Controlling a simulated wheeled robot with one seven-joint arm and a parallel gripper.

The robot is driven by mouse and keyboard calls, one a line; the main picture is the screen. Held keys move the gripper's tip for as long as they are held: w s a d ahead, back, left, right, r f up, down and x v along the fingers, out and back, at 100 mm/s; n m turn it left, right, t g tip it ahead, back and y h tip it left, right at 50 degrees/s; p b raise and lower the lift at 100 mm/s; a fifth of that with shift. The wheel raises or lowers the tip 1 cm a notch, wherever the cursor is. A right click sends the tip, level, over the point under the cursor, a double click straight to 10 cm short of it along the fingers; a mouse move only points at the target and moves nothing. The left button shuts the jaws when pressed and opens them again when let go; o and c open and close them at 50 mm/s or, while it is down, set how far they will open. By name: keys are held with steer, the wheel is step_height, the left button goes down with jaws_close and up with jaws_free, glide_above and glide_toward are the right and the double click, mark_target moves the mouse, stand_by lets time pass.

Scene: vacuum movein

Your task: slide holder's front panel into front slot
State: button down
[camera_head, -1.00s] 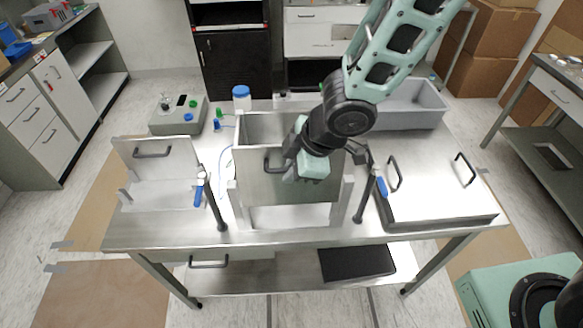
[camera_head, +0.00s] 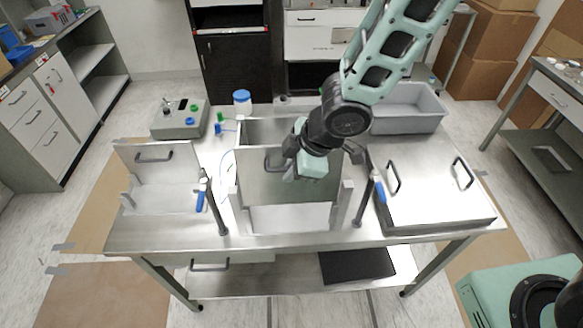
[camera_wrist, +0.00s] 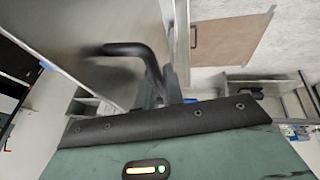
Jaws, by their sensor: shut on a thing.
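The holder (camera_head: 343,208) stands near the table's front edge, with an upright post on each side of its open front. The front panel (camera_head: 254,188), a flat grey metal plate, hangs upright across the upper front. An open gap shows below its lower edge, between the posts. My gripper (camera_head: 286,160) is shut on the panel's dark handle (camera_head: 270,161). The handle also shows in the wrist view (camera_wrist: 135,50), running down to the fingers (camera_wrist: 165,88). My gripper and wrist cover the panel's upper right. Whether the panel's side edges sit in the slot is unclear.
Blue-handled clamps stand left (camera_head: 202,195) and right (camera_head: 379,190) of the holder. Another handled panel (camera_head: 180,153) stands at the table's left. A flat plate with two handles (camera_head: 432,192) lies at right, before a grey bin (camera_head: 405,122). A control box (camera_head: 178,122) stands at back left.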

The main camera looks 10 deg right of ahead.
steer(key=shift+w+f+b, duration=0.1)
steer(key=shift+f+b, duration=0.25)
steer(key=shift+f, duration=0.05)
stand_by(0.8)
steer(key=shift+f+b, duration=0.65)
steer(key=shift+f, duration=0.05)
steer(key=shift+f+b, duration=0.35)
steer(key=shift+f, duration=0.3)
steer(key=shift+f+b, duration=0.35)
steer(key=shift+b, duration=0.2)
steer(key=shift+w+f+b, duration=0.1)
steer(key=shift+f+b, duration=1.05)
steer(key=shift+f, duration=0.1)
steer(key=shift+d+f+b, duration=0.15)
steer(key=shift+f+b, duration=0.25)
steer(key=shift+f, duration=0.05)
